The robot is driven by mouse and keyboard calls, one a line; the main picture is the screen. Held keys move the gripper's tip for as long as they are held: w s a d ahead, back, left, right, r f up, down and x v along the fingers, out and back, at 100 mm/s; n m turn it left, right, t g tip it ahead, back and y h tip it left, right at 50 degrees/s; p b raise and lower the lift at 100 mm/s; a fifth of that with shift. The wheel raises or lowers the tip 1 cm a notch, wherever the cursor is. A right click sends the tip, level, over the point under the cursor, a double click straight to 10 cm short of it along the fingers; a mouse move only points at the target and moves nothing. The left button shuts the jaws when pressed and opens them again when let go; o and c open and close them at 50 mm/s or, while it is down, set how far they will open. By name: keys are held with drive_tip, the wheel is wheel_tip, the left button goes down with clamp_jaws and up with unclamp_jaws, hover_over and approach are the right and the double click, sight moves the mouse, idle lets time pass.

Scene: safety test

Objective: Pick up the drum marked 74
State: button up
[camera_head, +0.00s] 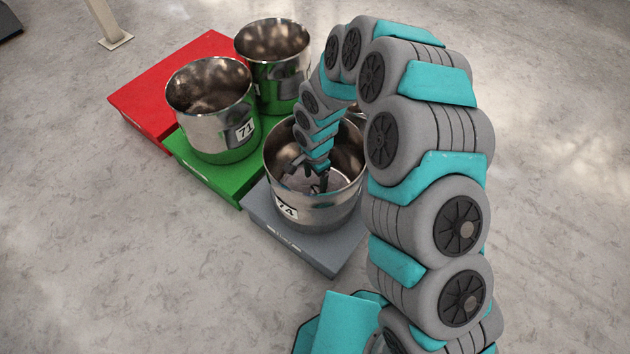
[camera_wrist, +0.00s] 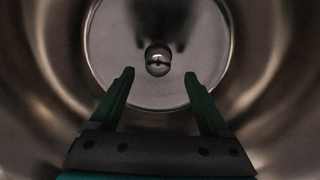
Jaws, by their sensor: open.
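The drum marked 74 (camera_head: 312,213) is an open-topped shiny metal drum standing upright on the grey platform (camera_head: 330,258). Its label faces the front left. My gripper (camera_head: 320,183) reaches down inside it from above. In the wrist view my gripper (camera_wrist: 158,80) is open, its two dark fingers apart with nothing between them. A small round shiny knob (camera_wrist: 158,60) shows beyond the fingertips, at the middle of the drum's round inner bottom (camera_wrist: 115,45). I cannot tell how far the fingertips are from the knob.
A drum marked 71 (camera_head: 205,125) and another metal drum (camera_head: 270,85) stand on the green platform (camera_head: 215,180), left of and behind drum 74. A red platform (camera_head: 150,85) lies beyond, with no drum on its visible part.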

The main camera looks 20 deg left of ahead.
sight(315, 189)
drive_tip(key=f, duration=0.5)
drive_tip(key=shift+s+f, duration=0.2)
drive_tip(key=shift+f, duration=0.15)
clamp_jaws()
idle(0.4)
idle(0.8)
